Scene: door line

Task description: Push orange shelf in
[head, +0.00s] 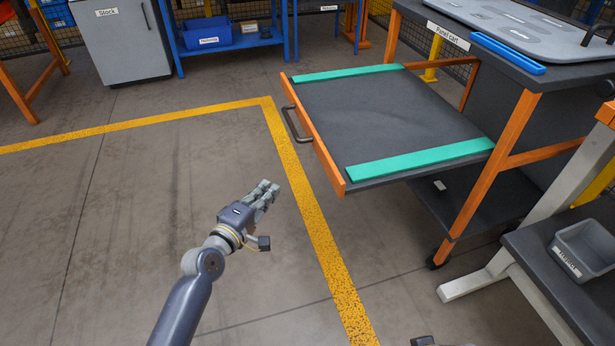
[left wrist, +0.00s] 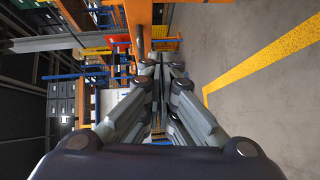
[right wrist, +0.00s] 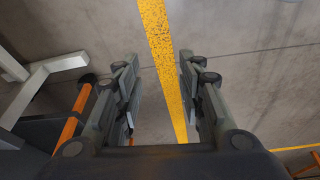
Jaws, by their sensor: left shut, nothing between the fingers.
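The orange shelf (head: 318,142) is a dark tray with an orange front edge and two green strips, pulled out from the cart labelled "Panel Cart" (head: 505,160). A dark handle (head: 295,124) is on its front edge. My left gripper (head: 270,188) is shut and empty, in front of the shelf and apart from its front edge. Its closed fingers also show in the left wrist view (left wrist: 161,68). My right gripper (right wrist: 157,62) is open and empty above the floor in the right wrist view; only a small bit shows at the head view's bottom edge.
A yellow floor line (head: 310,205) runs below the shelf front. A workbench with a grey bin (head: 588,248) stands at the lower right. A grey cabinet (head: 122,40) and a blue rack (head: 232,48) stand at the back. The floor on the left is clear.

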